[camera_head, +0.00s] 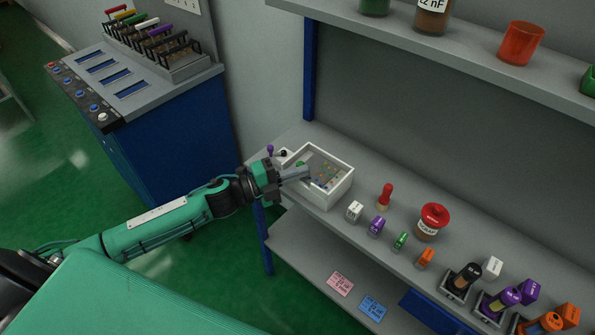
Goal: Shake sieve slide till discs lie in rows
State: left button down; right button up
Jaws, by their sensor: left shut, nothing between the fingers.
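The sieve slide is a white open box (341,187) on the left end of the grey bench in the head view. Small discs (325,178) in several colours lie on its floor; they are too small to tell whether they form rows. My left gripper (306,173) is shut and empty, with its fingers over the near left side of the box. I cannot tell whether it touches the box. The gripper hides part of the box's near wall and floor. My right gripper is not in view.
A red-lidded jar (432,222), a red-handled tool (386,196) and several coloured blocks stand along the bench (325,217) right of the box. A shelf (460,58) with jars hangs above. A blue cabinet (168,140) stands at the left, with green floor between.

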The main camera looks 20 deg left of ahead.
pick_arm(q)
jog(key=shift+a, duration=0.15)
jog(key=a, duration=0.1)
jog(key=w+a, duration=0.1)
jog(key=shift+a+b, duration=0.3)
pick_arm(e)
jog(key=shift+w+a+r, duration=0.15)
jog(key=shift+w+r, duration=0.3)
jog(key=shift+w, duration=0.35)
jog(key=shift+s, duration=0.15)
